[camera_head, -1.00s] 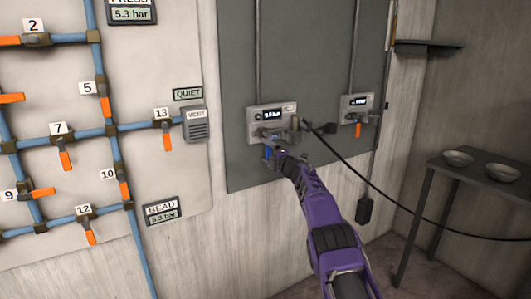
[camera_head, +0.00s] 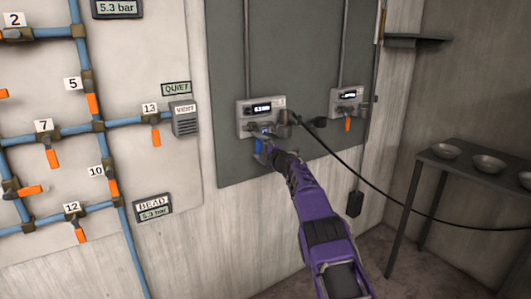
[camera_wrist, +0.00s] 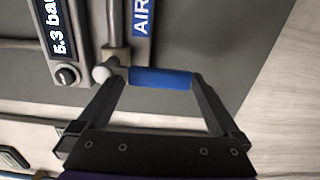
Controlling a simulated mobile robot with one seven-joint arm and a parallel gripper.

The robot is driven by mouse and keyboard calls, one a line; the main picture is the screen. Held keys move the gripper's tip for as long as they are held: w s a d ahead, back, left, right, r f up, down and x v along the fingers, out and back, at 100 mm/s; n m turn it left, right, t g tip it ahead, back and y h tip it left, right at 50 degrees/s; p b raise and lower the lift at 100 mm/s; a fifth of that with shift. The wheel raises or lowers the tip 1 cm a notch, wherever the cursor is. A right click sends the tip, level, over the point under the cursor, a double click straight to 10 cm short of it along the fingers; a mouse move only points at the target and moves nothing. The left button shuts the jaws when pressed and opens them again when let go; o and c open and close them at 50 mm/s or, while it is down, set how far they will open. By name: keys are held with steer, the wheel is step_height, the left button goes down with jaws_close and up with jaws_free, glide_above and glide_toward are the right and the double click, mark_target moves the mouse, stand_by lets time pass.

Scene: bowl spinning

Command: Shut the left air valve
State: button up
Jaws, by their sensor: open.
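The left air valve (camera_head: 262,145) has a blue handle hanging down from under the left wall unit (camera_head: 262,118), whose display reads 5.3 bar. In the wrist view the blue handle (camera_wrist: 162,78) extends from the valve's pivot, near a blue AIR label (camera_wrist: 142,18). My gripper (camera_wrist: 158,84) is open. Its two fingers lie on either side of the handle, one near the pivot end and one near the free end. I cannot tell whether either finger touches it. In the head view my gripper (camera_head: 270,150) is small and partly covers the valve.
A second wall unit (camera_head: 347,100) with an orange handle (camera_head: 348,124) is to the right. A black cable (camera_head: 345,163) runs rightward from the left unit. A stand (camera_head: 425,158) with bowls is at right. Blue pipes with orange-handled valves (camera_head: 155,138) cover the left panel.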

steer(key=shift+d, duration=0.55)
steer(key=shift+s+d, duration=0.35)
steer(key=shift+d, duration=0.1)
steer(key=shift+s+a, duration=0.1)
steer(key=shift+s, duration=0.5)
steer(key=v, duration=1.4)
steer(key=shift+s, duration=0.5)
steer(key=shift+r, duration=0.1)
